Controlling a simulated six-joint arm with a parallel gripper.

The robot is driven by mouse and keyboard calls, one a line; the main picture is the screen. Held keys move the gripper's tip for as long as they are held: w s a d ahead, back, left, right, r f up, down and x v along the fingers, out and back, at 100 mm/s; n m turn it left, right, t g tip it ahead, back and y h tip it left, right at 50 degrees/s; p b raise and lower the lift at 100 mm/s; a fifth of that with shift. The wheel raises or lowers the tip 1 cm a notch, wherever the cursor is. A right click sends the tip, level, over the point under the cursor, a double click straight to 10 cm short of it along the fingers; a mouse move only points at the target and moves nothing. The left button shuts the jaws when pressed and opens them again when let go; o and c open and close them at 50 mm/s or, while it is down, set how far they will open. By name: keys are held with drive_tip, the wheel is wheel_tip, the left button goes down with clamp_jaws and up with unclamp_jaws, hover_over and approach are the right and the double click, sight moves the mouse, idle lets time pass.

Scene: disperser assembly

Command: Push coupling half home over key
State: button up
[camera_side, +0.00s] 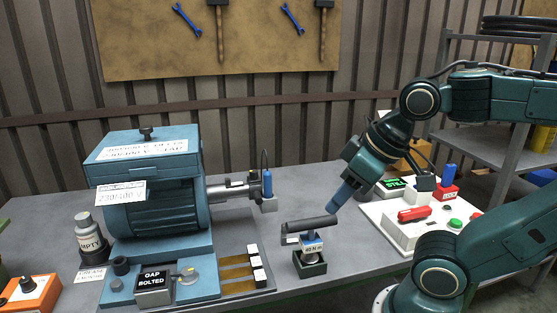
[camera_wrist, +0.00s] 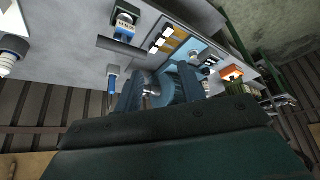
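The blue motor (camera_side: 150,195) stands at the left of the bench in the side view, its metal shaft (camera_side: 232,190) pointing right. A small metal part, perhaps the coupling half, sits around the shaft's right end, beside an upright blue piece (camera_side: 267,183). The key cannot be made out. My gripper (camera_side: 334,205) is right of the shaft, above the bench and apart from it, tilted down to the left. In the wrist view its two blue fingers (camera_wrist: 160,84) stand apart, with the motor seen beyond them and nothing visibly held.
A dark-handled tool with a blue labelled body (camera_side: 312,247) stands in a green holder in front of my gripper. A white control panel (camera_side: 395,232) lies to the right. A box marked "GAP BOLTED" (camera_side: 153,284) and a tray of strips (camera_side: 238,275) are in front of the motor.

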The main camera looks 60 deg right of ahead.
idle(0.4)
drive_tip(key=w+d+r+m+g, duration=0.1)
drive_tip(key=w+d+r+m, duration=0.1)
drive_tip(key=w, duration=0.5)
drive_tip(key=w+d+r+m+g, duration=0.1)
drive_tip(key=w+d+r+m, duration=0.15)
drive_tip(key=w, duration=0.45)
drive_tip(key=m+g+y, duration=0.2)
drive_tip(key=m, duration=0.3)
hover_over(258, 196)
drive_tip(key=s+d, duration=0.2)
drive_tip(key=s+d+x, duration=0.1)
drive_tip(key=x, duration=0.4)
drive_tip(key=shift+d+f+n, duration=0.15)
drive_tip(key=shift+f+n, duration=0.1)
drive_tip(key=shift+f, duration=0.1)
drive_tip(key=x, duration=1.3)
drive_tip(key=shift+w+d+f, duration=0.1)
drive_tip(key=shift+d+f, duration=0.05)
drive_tip(key=shift+f, duration=0.25)
clamp_jaws()
